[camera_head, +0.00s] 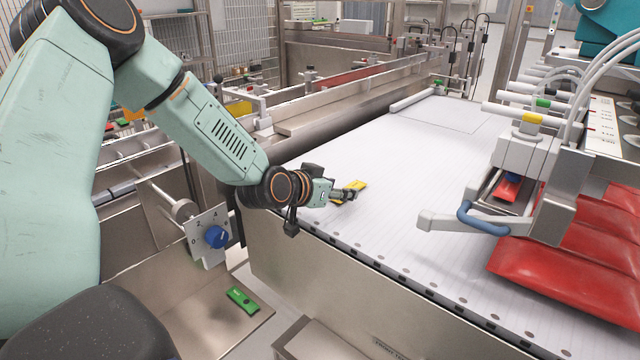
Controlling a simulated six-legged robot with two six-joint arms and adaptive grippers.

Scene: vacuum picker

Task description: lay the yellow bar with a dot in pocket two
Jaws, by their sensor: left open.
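A small yellow bar (359,185) lies at the near left edge of the white belt (420,160). My left gripper (352,193) is at the bar, with its fingers open and the bar partly hidden behind them. Whether the fingers touch the bar is too small to tell, and I cannot make out a dot on it. I cannot identify pocket two in this view. My right gripper is not in view.
Red pouches (570,270) lie at the belt's right, below a picker head with a blue handle (482,220). A green bar (243,299) lies on a metal shelf below, near a blue knob (215,237). The belt's middle is clear.

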